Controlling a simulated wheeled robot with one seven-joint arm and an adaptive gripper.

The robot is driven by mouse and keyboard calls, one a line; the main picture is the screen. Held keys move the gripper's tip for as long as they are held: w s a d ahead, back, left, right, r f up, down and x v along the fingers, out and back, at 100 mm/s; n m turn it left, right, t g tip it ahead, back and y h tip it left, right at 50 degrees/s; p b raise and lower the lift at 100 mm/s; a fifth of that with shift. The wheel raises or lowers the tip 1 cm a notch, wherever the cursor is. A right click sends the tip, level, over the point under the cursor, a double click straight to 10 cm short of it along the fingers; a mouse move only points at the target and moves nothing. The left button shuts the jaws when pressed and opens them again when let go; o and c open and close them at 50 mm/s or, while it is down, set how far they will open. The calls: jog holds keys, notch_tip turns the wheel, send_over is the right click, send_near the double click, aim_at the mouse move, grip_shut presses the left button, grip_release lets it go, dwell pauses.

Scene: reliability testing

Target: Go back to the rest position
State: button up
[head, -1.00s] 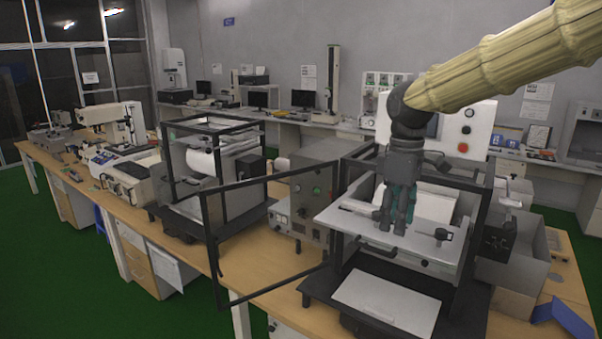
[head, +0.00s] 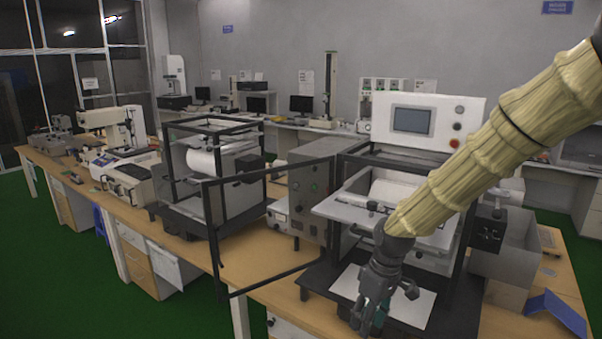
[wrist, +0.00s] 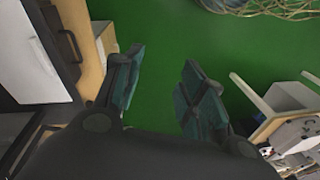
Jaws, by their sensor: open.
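My gripper (head: 368,318) is in front of the open machine at the right of the head view, low over the white sheet (head: 350,282) on its dark base. In the wrist view my gripper (wrist: 160,85) shows two teal-padded fingers apart, with nothing between them and green floor beyond. The machine has a white control panel (head: 411,120) on top and a light tray (head: 335,208) at its opening. My arm covers part of the tray and the machine's right side.
The machine's black-framed door (head: 210,250) stands open to the left. A second framed machine (head: 225,165) is farther left on the wooden bench (head: 262,300). A grey open box (head: 510,245) and a blue object (head: 556,310) are at the right. Green floor (head: 40,260) lies in front.

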jog(key=s+f+m+b, duration=0.15)
jog(key=s+f, duration=0.35)
jog(key=f, duration=0.5)
jog(key=s+f+m+b, duration=0.15)
jog(key=s+f, duration=0.25)
jog(key=f, duration=0.5)
jog(key=s+f+m, duration=0.2)
jog(key=s+f, duration=0.3)
jog(key=f, duration=0.5)
jog(key=s+d+f+m+h+b, duration=0.1)
jog(key=s+d+f, duration=0.2)
jog(key=s+f, duration=0.3)
jog(key=s+d+f+m+h+b, duration=0.1)
jog(key=s+d+f, duration=0.3)
jog(key=s, duration=0.9)
notch_tip(320, 180, down, 3)
jog(key=shift+f+m+t+b, duration=0.1)
jog(key=shift+m+t+b, duration=0.2)
jog(key=shift+m+b, duration=0.5)
jog(key=shift+d, duration=0.1)
